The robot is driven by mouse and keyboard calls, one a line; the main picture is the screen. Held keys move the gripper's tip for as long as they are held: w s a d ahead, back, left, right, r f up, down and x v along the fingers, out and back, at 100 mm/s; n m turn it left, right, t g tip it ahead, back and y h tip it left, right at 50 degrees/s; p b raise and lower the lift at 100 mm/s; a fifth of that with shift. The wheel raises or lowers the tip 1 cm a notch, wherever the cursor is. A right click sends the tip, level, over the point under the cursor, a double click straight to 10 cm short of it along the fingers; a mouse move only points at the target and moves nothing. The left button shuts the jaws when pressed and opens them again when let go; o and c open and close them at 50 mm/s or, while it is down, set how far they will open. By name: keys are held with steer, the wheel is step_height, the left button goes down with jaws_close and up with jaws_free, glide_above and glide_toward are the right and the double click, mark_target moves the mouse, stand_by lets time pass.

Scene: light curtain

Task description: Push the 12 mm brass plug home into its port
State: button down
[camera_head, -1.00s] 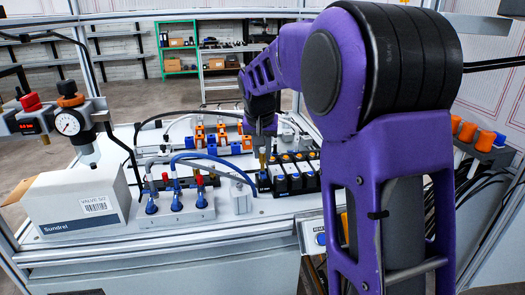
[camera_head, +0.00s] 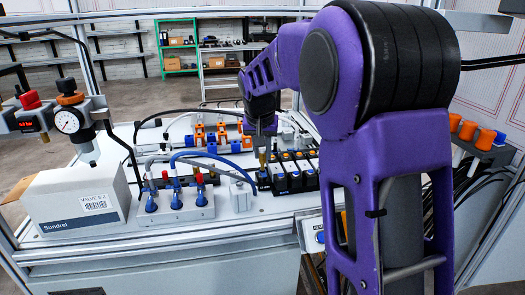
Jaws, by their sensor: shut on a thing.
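My gripper (camera_head: 262,142) points down over the left end of a row of black-and-white valve blocks (camera_head: 289,172). It is shut on the brass plug (camera_head: 263,158), a small gold-coloured piece just below the fingertips. The plug stands about upright at the near left block. The port under it is hidden, and I cannot tell how deep the plug sits or whether it touches. My purple arm covers the right side of the view.
A grey manifold (camera_head: 177,205) with blue fittings and hoses stands left of the valve blocks. A white box (camera_head: 75,198) and a pressure gauge (camera_head: 69,122) are further left. Orange and blue clamps (camera_head: 212,138) stand behind. Orange-capped parts (camera_head: 482,135) sit far right.

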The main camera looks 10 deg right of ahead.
steer(key=shift+f+b, duration=0.55)
steer(key=shift+f, duration=0.4)
steer(key=shift+f, duration=0.1)
steer(key=c, duration=0.7)
jaws_free()
steer(key=shift+o, duration=0.2)
